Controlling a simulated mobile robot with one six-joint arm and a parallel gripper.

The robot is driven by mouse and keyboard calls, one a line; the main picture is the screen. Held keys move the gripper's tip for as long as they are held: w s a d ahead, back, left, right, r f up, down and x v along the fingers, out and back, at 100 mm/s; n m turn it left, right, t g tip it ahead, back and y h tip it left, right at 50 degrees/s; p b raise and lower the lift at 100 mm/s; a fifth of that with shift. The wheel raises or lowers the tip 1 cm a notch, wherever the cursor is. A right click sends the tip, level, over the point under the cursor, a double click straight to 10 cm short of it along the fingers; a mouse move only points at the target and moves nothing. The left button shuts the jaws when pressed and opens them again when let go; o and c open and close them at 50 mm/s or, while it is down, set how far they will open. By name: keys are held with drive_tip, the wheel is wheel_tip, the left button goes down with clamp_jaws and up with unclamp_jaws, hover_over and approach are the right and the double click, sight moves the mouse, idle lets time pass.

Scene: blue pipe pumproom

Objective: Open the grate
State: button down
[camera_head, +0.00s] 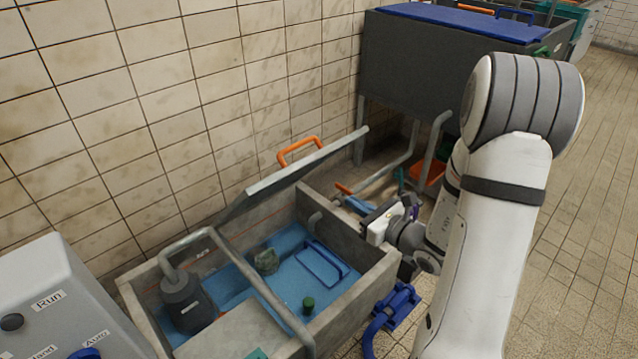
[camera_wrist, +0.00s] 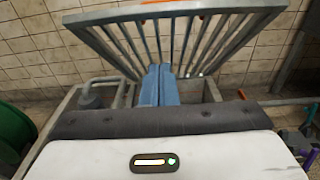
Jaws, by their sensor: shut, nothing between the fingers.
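The grate (camera_head: 292,173) is a grey metal frame with an orange handle (camera_head: 298,150). It stands tilted up above the concrete pit near the wall. In the wrist view its bars and top frame (camera_wrist: 120,13) spread across the top, with a bit of the orange handle at the upper edge. My gripper (camera_head: 349,199) is low over the right side of the pit, below the raised edge of the grate. Its blue fingers (camera_wrist: 160,75) are shut and empty, pointing toward the bars. I cannot tell whether they touch the grate.
The pit (camera_head: 352,283) holds blue water, a dark pump (camera_head: 184,302) and a grey pipe. A control box (camera_head: 60,300) stands at the lower left. A large grey tank (camera_head: 440,70) with a blue lid stands behind. Tiled floor is clear at right.

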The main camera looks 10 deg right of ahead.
drive_tip(key=r+b+x, duration=0.2)
drive_tip(key=r+x, duration=0.1)
drive_tip(key=x, duration=1)
drive_tip(key=shift+b, duration=0.3)
drive_tip(key=shift+a, duration=0.15)
